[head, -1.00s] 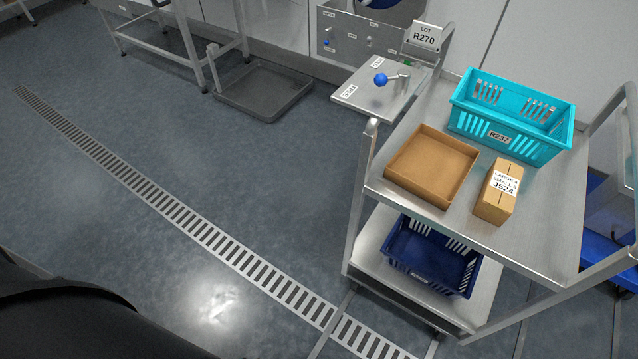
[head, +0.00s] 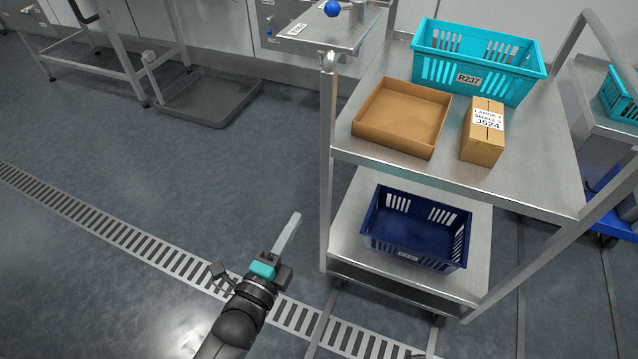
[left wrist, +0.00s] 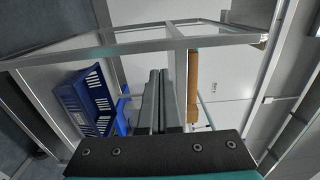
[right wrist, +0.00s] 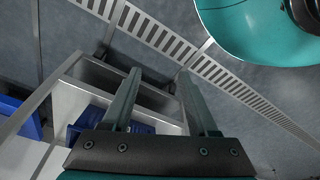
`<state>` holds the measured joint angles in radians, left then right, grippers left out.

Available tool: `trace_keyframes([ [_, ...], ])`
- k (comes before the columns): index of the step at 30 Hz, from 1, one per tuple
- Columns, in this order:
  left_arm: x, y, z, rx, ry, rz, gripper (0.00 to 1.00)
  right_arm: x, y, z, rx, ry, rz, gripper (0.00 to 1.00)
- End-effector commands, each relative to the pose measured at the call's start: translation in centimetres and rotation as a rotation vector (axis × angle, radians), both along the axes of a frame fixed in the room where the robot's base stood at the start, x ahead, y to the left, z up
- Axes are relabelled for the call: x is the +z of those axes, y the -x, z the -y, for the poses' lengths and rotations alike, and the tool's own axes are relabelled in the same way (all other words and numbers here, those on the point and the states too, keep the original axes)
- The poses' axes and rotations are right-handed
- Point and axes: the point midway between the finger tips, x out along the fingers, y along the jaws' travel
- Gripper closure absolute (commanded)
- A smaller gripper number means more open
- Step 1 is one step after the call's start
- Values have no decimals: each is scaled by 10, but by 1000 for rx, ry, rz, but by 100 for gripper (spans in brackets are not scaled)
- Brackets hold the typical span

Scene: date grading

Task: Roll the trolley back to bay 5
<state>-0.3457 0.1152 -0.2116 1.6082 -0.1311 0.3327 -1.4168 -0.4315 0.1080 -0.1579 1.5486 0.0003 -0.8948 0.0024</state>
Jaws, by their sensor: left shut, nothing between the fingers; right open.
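The steel trolley (head: 540,180) stands at the right in the head view. Its top shelf holds a teal crate labelled R237 (head: 468,78), an open cardboard tray (head: 402,138) and a labelled carton (head: 483,150). A dark blue crate (head: 415,252) is on its lower shelf. My left gripper (head: 294,219) is shut and empty, left of the trolley's near-left post and apart from it in the picture. In the left wrist view its closed fingers (left wrist: 160,78) point towards trolley bars.
A slotted floor drain (head: 130,238) runs diagonally past the trolley's near side. A dark floor tray (head: 208,98) and a steel table (head: 110,50) stand at the back left. A steel ledge with a blue knob (head: 333,9) is behind the trolley. The left floor is open.

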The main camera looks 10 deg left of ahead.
Motion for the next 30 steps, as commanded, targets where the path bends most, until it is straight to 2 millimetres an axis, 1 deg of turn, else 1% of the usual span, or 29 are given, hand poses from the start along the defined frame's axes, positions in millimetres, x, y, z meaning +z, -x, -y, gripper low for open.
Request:
trace_keyframes([
  [5,0,-17,5,0,2,3,100,10,-4,-4,-1,-6,3,41],
  [8,-1,-31,9,0,4,1,100,18,-9,-6,-2,-9,11,41],
  [21,-2,-93,27,0,5,-2,100,62,-33,-10,-5,-20,80,41],
  [30,-2,-121,35,1,3,-3,100,91,-41,-12,-6,-26,122,41],
])
